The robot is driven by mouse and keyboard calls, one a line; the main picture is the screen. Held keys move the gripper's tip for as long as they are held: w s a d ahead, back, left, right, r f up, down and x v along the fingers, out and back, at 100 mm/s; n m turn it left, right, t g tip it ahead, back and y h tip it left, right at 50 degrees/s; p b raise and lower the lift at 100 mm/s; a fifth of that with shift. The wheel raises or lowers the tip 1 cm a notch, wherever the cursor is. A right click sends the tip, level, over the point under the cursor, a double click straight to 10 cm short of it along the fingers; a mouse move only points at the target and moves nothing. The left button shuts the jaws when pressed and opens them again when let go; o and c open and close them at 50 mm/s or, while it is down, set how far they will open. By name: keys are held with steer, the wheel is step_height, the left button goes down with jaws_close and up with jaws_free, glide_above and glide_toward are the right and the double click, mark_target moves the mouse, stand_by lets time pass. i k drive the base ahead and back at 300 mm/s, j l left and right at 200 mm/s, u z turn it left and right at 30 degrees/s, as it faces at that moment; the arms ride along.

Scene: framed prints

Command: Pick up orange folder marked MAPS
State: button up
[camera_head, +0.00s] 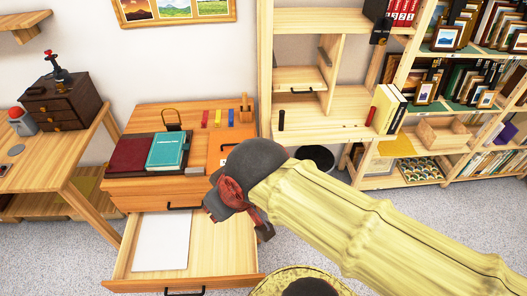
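A flat orange item (217,148), which looks like the orange folder, lies at the right side of the wooden desk top. No MAPS marking is readable at this size, and my arm is close to its right end. My gripper (236,218) is in front of the desk, over the right part of an open drawer (213,262). It points down and left, and appears apart from the orange item. Its dark fingers are seen from behind, so whether they are open or shut is unclear. Nothing held is visible.
A maroon folder (131,155) and a teal book (167,151) lie left of the orange item. White paper (162,240) lies in the drawer. A black bin (318,157) and filled shelves (455,145) stand right. A side table (62,160) stands left.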

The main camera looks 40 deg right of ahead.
mark_target(222, 143)
steer(key=z, duration=0.85)
steer(key=i+l+u, duration=0.5)
steer(key=l, duration=0.25)
steer(key=l+u, duration=0.3)
steer(key=i+l+u, duration=0.25)
steer(key=l, duration=0.35)
steer(key=l+u, duration=0.25)
steer(key=l, duration=0.2)
